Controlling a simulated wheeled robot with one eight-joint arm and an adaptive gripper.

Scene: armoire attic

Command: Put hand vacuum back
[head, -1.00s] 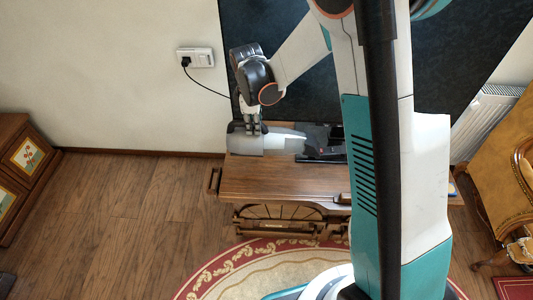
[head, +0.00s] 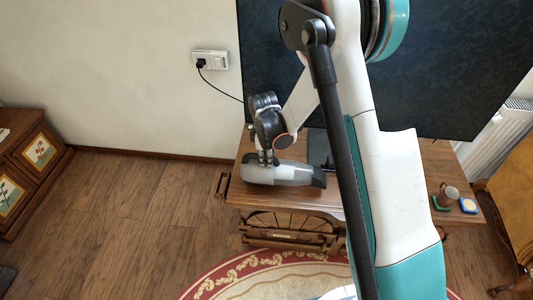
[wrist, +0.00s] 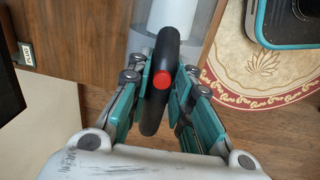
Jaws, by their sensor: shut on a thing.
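The hand vacuum (head: 290,175), grey and white with a dark nozzle end, lies lengthwise over the wooden table in the head view, its nozzle to the right. My gripper (head: 268,157) comes down on it from above, near its left end. In the wrist view, my gripper's teal-padded fingers (wrist: 158,88) close on both sides of the vacuum's black handle with its red button (wrist: 160,80). Whether the vacuum touches the tabletop is unclear. A dark flat object (head: 319,147) lies behind it, partly hidden by my arm.
The wooden table (head: 240,190) has a carved lower frame. A wall socket (head: 210,60) with a plugged cord is at the left. A painted cabinet (head: 35,155) stands far left. A red-bordered rug (head: 270,270) lies in front.

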